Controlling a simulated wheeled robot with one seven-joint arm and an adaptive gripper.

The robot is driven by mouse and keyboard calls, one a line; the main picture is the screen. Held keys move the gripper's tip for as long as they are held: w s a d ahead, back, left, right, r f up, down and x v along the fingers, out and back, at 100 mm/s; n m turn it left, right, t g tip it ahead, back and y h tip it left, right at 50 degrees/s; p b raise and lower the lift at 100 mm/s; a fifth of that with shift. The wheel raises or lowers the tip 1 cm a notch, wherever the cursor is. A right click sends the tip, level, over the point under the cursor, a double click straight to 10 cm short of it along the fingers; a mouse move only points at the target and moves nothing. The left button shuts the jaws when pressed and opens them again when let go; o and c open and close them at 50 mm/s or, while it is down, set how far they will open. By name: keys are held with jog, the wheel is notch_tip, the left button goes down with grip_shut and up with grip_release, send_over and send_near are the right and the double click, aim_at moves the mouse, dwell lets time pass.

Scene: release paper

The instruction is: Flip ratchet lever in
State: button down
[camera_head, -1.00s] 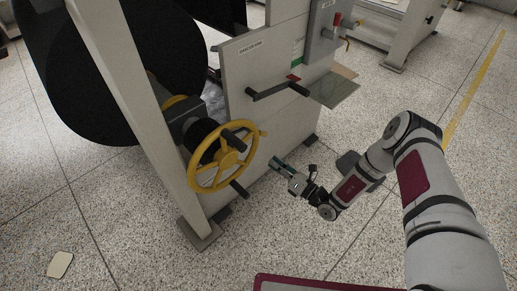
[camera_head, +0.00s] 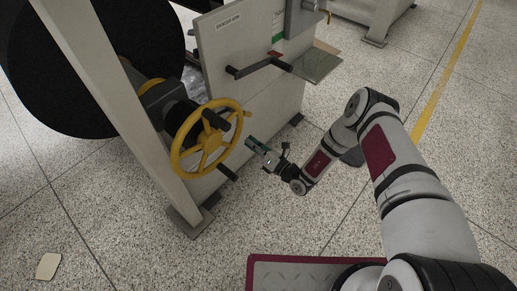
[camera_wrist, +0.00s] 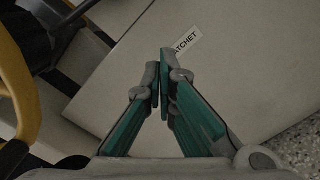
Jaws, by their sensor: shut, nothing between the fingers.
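A grey machine with a pale side panel (camera_head: 248,55) stands ahead. A yellow handwheel (camera_head: 177,158) with a dark grip is on its near side. A short black lever (camera_head: 228,172) sticks out low beside the wheel; I cannot tell for sure that it is the ratchet lever. My gripper (camera_head: 250,141) is just right of the wheel, apart from it, in front of the panel. In the wrist view, my gripper (camera_wrist: 160,62) has its green fingers shut and empty. A partly covered label (camera_wrist: 187,41) ending in "ATCHET" is on the panel just beyond the fingertips.
A black crank arm (camera_head: 252,68) sticks out from the upper panel, near a flat plate (camera_head: 318,65). The yellow wheel rim (camera_wrist: 20,85) and dark parts (camera_wrist: 60,30) lie left in the wrist view.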

jog(key=w+a+r+b, duration=0.2)
jog(key=w+r, duration=0.1)
jog(key=w, duration=0.2)
jog(key=shift+w, duration=0.2)
jog(key=shift+w+d, duration=0.1)
dwell(0.4)
